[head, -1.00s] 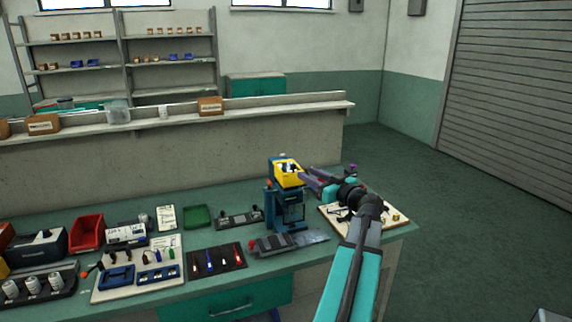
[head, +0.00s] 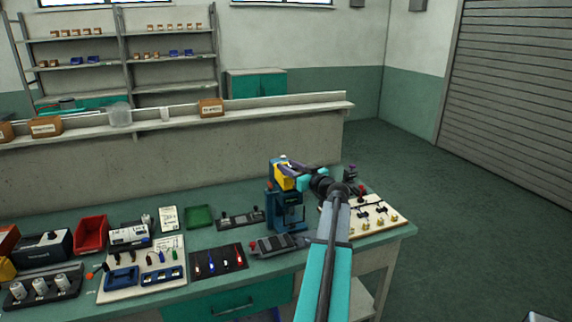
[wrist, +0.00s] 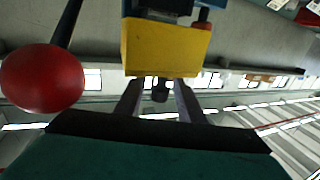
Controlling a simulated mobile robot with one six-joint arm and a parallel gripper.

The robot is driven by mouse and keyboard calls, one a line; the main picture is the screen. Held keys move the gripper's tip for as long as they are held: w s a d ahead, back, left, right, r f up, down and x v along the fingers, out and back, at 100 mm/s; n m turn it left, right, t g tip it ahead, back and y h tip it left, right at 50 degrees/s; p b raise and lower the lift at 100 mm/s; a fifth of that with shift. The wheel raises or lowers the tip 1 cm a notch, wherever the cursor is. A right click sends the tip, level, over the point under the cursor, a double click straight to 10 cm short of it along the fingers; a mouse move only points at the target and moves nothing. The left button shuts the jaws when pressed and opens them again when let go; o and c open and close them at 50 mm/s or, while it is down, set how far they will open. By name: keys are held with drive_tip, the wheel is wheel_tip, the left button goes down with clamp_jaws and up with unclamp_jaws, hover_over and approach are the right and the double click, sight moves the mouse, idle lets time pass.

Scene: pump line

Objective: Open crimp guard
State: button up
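The blue press (head: 276,201) stands on the bench, with a yellow guard (head: 284,183) on its upper part. I cannot tell whether the fingers touch the guard.
A red ball (wrist: 42,80) on a dark lever is close at left in the wrist view. A pale board with several fittings (head: 372,213) lies right of the press. A grey fixture (head: 278,244) lies in front, and a tool tray (head: 218,260) is to the left.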

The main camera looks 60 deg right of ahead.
drive_tip(key=shift+w+d, duration=0.25)
drive_tip(key=shift+w, duration=0.45)
